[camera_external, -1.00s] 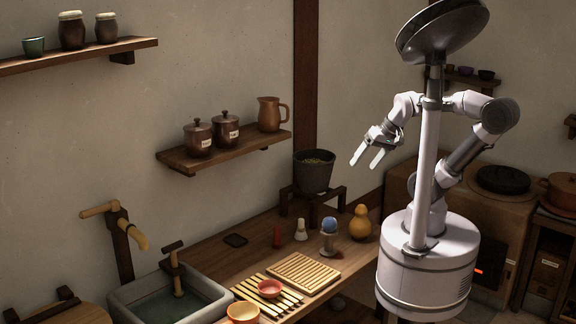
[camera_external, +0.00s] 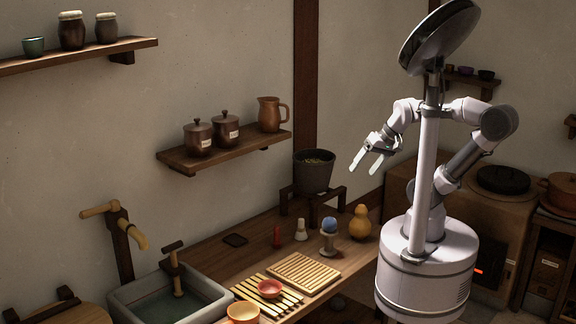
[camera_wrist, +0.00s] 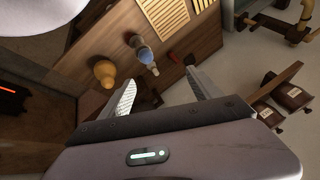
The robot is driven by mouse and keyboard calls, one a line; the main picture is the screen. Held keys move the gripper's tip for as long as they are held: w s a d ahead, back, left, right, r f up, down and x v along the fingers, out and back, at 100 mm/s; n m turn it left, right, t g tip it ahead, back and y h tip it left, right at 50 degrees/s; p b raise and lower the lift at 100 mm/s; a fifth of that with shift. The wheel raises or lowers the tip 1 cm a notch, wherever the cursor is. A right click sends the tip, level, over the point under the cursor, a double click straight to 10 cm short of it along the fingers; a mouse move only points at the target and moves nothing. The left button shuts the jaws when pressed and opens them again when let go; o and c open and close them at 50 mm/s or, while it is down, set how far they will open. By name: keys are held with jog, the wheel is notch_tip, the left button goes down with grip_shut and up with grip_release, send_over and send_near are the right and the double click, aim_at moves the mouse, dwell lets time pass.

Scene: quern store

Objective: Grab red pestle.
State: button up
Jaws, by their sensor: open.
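The red pestle (camera_external: 278,236) stands upright on the wooden counter, left of a small white pestle-shaped piece (camera_external: 301,230). In the wrist view the red pestle (camera_wrist: 173,57) is small and dark, beyond the fingertips and between them in the picture. My gripper (camera_external: 363,169) is open and empty, held in the air well above the counter, to the right of the pestle. In the wrist view my gripper (camera_wrist: 160,80) shows two spread fingers with nothing between them.
A blue ball on a stand (camera_external: 329,235) and a yellow gourd (camera_external: 360,222) stand right of the pestle. A dark pot (camera_external: 314,172) on a wooden stand is behind. A slatted board (camera_external: 303,272) lies in front. A wall shelf (camera_external: 225,151) holds jars.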

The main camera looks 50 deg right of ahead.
jog(key=shift+c, duration=0.2)
jog(key=c, duration=0.5)
jog(key=shift+o, duration=0.2)
jog(key=n+g+p, duration=0.2)
jog(key=n, duration=0.7)
send_over(277, 237)
jog(key=s+d, duration=0.4)
notch_tip(277, 237, down, 19)
jog(key=shift+n, duration=0.4)
jog(key=b+x, duration=0.2)
jog(key=x, duration=0.7)
jog(key=b+x, duration=0.2)
jog(key=x, duration=0.8)
jog(key=shift+a+b, duration=0.25)
jog(key=shift+b, duration=0.05)
